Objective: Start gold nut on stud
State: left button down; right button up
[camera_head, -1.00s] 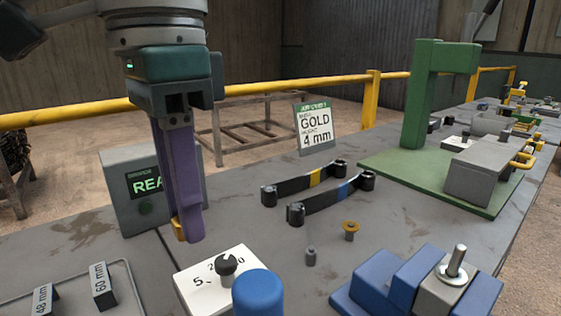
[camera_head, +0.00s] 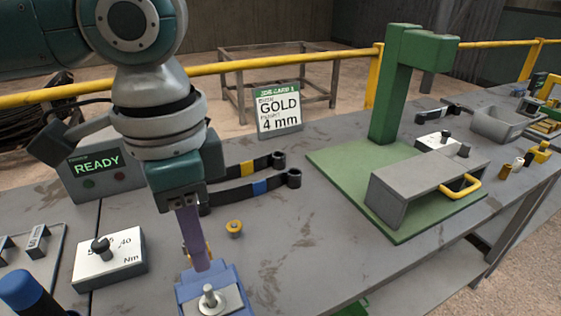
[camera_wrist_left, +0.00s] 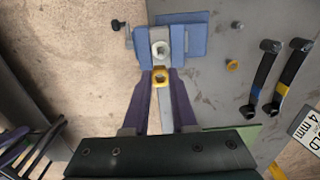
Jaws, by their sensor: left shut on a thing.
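My left gripper (camera_head: 196,262) points down, just behind the blue fixture (camera_head: 183,296). It is shut on a gold nut (camera_wrist_left: 160,78), which sits between its purple fingers in the left wrist view. The upright metal stud (camera_head: 210,296) stands on a pale plate in the fixture. In the left wrist view the stud (camera_wrist_left: 161,48) is just beyond the nut, apart from it and roughly in line with the gap between the fingers. The nut is mostly hidden by the fingers in the head view. My right gripper is not in view.
A second gold piece (camera_head: 234,227) stands on the table. Two black wrenches (camera_head: 255,187), with yellow and blue bands, lie behind it. A white torque dial box (camera_head: 110,262) is at left. A green press stand (camera_head: 392,95) and grey block (camera_head: 425,190) are at right.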

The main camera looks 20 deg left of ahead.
aim_at(207, 287)
pick_arm(q)
jog(key=shift+a, duration=0.2)
jog(key=shift+s+r+p, duration=0.1)
jog(key=shift+r+p, duration=0.1)
jog(key=shift+p, duration=0.45)
jog(key=shift+f+b, duration=1.35)
jog(key=shift+f, duration=1.45)
jog(key=shift+p, duration=1.4)
jog(key=shift+f+b, duration=0.5)
jog(key=shift+f, duration=0.5)
jog(key=shift+c, duration=0.8)
grip_release()
